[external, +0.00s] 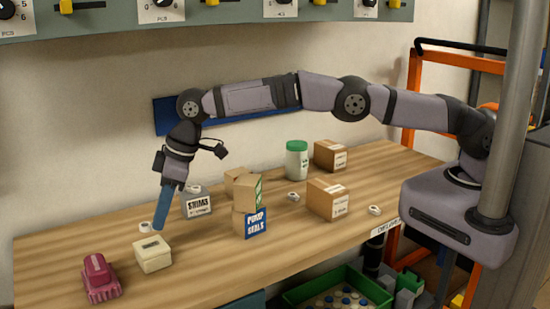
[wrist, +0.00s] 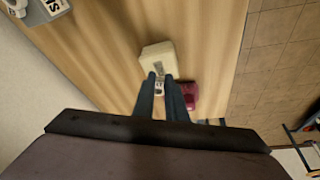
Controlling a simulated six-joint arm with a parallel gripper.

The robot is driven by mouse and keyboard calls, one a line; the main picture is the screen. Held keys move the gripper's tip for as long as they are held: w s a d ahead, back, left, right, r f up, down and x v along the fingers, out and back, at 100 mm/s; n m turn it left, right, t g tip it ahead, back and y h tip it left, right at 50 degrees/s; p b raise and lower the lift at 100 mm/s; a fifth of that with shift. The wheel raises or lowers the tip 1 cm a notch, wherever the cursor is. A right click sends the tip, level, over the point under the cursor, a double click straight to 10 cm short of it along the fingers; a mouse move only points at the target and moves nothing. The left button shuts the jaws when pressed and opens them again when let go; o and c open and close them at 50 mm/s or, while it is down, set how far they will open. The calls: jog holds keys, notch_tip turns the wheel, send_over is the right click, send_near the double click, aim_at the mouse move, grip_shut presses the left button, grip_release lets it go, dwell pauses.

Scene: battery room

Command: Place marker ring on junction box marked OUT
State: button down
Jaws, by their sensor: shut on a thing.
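The cream junction box (external: 153,255) stands on the bench at the front left, with a small label on top too small to read. It also shows in the wrist view (wrist: 153,52). My gripper (external: 160,225) points down just behind and above the box. Its blue fingers (wrist: 163,84) are shut on a small pale piece, the marker ring (wrist: 159,88), largely hidden between them. In the external view a small white ring shape (external: 145,226) shows beside the fingertips; I cannot tell whether it is in the grip or behind it.
A maroon object (external: 100,278) stands left of the box and near it. A SHIMS container (external: 197,203), stacked cartons (external: 250,205), a green-lidded jar (external: 296,160) and other cartons (external: 327,198) stand to the right. Small white pieces (external: 375,210) lie among them. The front middle is clear.

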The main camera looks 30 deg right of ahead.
jog(key=shift+f+p, duration=0.7)
jog(key=shift+f, duration=1.3)
jog(key=shift+f, duration=0.1)
jog(key=c, duration=1.8)
grip_release()
jog(key=shift+r, duration=0.2)
jog(key=b+v, duration=0.4)
jog(key=v, duration=0.8)
jog(key=shift+f, duration=0.1)
